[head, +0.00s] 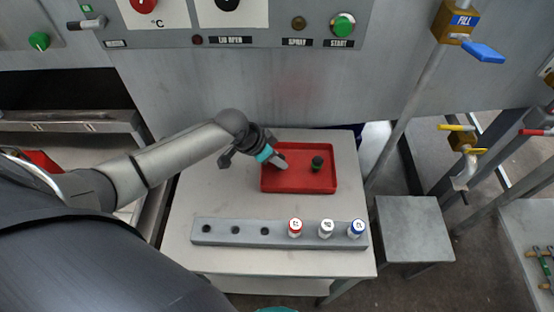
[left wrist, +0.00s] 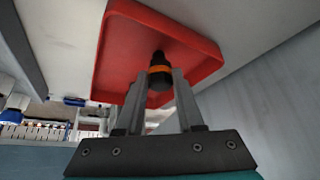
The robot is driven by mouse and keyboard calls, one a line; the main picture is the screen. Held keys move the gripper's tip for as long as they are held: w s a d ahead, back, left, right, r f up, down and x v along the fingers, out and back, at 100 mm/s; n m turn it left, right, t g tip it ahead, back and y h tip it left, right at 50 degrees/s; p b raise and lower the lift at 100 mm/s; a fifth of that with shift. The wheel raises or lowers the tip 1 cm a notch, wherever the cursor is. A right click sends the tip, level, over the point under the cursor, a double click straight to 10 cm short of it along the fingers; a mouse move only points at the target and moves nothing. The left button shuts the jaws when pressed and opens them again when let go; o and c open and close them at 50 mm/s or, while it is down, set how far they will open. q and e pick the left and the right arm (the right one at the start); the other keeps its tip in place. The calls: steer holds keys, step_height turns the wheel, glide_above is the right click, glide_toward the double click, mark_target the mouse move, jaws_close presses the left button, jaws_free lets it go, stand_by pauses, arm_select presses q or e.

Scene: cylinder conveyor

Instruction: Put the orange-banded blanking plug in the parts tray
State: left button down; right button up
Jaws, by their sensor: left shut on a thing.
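The blanking plug (left wrist: 160,74), black with an orange band, is between the fingers of my left gripper (left wrist: 158,90) in the left wrist view. The gripper is shut on it. In the head view my left gripper (head: 280,162) is over the left part of the red parts tray (head: 300,187), and the plug is mostly hidden there. The tray also shows behind the plug in the left wrist view (left wrist: 120,45). I cannot tell whether the plug touches the tray floor. My right gripper is not in view.
A dark green-black cylinder (head: 317,164) stands in the tray, right of my gripper. A control panel (head: 270,40) stands behind the table.

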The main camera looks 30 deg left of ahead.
arm_select(q)
steer(key=shift+f, duration=0.2)
steer(key=c, duration=0.5)
jaws_free()
steer(key=shift+c, duration=0.2)
steer(key=shift+s+a+r, duration=0.15)
steer(key=shift+s+r, duration=0.05)
steer(key=shift+r, duration=0.3)
steer(key=p+v, duration=0.3)
steer(key=v, duration=0.8)
